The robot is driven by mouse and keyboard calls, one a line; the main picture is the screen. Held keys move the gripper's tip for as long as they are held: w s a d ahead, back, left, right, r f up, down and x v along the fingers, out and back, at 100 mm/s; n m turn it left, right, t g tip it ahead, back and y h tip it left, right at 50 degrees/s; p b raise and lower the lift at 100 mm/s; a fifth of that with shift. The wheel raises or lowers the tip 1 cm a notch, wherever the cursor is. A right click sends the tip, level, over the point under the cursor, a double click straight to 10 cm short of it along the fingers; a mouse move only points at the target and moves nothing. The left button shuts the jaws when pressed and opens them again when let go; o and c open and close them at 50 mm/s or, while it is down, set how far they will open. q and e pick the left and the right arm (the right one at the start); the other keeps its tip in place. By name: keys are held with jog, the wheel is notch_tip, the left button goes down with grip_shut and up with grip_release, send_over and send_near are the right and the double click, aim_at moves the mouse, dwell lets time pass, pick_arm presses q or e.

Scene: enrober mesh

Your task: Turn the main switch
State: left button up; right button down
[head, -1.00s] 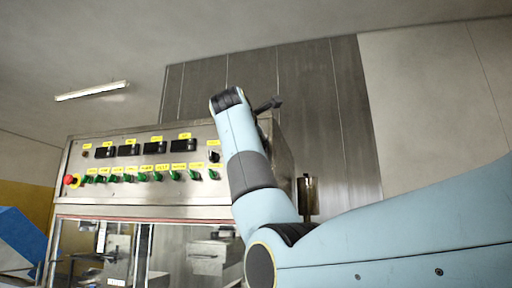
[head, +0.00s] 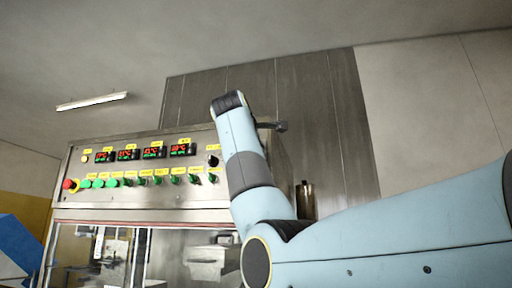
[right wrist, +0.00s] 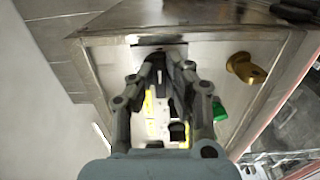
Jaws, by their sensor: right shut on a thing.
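In the right wrist view my right gripper (right wrist: 168,75) is shut at the end of the control panel (right wrist: 205,55). The main switch is between its fingers and mostly hidden by them; I cannot make out its position. In the head view my right arm (head: 240,135) covers that end of the panel, so the gripper's grip and the switch are hidden there. A dark bar (head: 280,126) shows past my wrist, nearly level. The panel's displays (head: 154,151) are lit with red and green digits. My left gripper is not in view.
A black knob (head: 212,161) sits beside my arm, above a row of green switches (head: 176,180). A red emergency button (head: 69,184) is at the panel's left. A brass part (right wrist: 245,68) and a green switch (right wrist: 218,110) lie close right of my gripper.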

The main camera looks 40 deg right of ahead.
jog(key=shift+f, duration=0.1)
dwell(0.3)
jog(key=c, duration=1.3)
grip_release()
jog(key=shift+c, duration=0.2)
jog(key=v, duration=1.2)
